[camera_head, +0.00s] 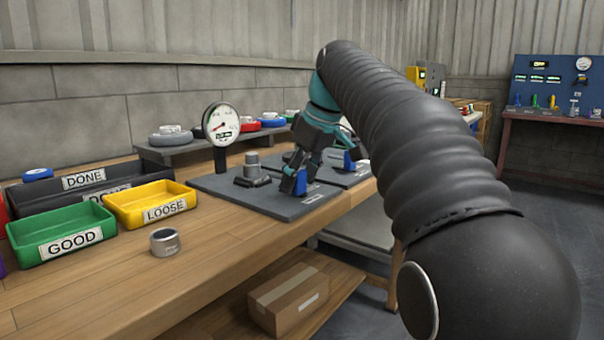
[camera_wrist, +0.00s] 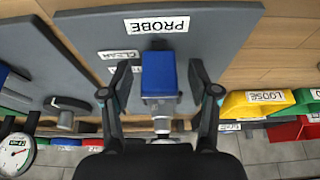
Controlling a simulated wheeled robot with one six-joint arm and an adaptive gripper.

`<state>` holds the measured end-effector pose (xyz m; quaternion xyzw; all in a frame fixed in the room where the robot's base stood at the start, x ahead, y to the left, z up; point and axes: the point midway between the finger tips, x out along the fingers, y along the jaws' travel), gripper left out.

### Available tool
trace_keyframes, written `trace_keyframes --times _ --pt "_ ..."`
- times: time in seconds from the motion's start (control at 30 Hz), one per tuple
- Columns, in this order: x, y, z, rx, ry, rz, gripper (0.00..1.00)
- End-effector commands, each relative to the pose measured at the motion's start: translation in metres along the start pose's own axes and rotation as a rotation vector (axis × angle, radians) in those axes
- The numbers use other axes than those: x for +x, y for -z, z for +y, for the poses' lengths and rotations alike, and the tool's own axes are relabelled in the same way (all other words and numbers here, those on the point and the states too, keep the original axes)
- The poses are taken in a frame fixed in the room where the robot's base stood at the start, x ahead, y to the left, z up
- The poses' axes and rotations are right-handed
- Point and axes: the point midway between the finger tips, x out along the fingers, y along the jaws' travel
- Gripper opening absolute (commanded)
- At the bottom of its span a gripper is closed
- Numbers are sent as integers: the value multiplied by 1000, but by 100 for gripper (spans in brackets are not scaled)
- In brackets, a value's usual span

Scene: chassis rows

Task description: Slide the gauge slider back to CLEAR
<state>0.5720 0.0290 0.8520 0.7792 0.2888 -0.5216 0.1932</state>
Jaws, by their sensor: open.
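A blue block (camera_wrist: 160,76), which looks like the gauge slider, stands on a grey plate (camera_wrist: 225,50) in the wrist view. A PROBE label (camera_wrist: 157,24) lies just beyond it, and a CLEAR label (camera_wrist: 119,55) lies to its left. My gripper (camera_wrist: 160,86) is open, with one finger on each side of the block and a visible gap at both sides. In the head view my gripper (camera_head: 298,165) is low over the grey plate (camera_head: 257,198), at the blue block (camera_head: 300,183), and partly hides it. A round dial gauge (camera_head: 221,124) stands on a post behind the plate.
Yellow LOOSE (camera_head: 150,203), green GOOD (camera_head: 62,233) and black DONE (camera_head: 88,193) trays stand at left. A metal cylinder (camera_head: 165,242) sits on bare wood in front. A second blue block (camera_head: 351,158) is behind my gripper.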

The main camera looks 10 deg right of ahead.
Motion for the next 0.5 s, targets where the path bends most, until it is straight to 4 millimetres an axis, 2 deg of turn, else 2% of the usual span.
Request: trace_keyframes --times 0.17,0.5 --pt "-11 0 1 1 -2 2 61" --pt "-67 0 2 2 -3 2 61"
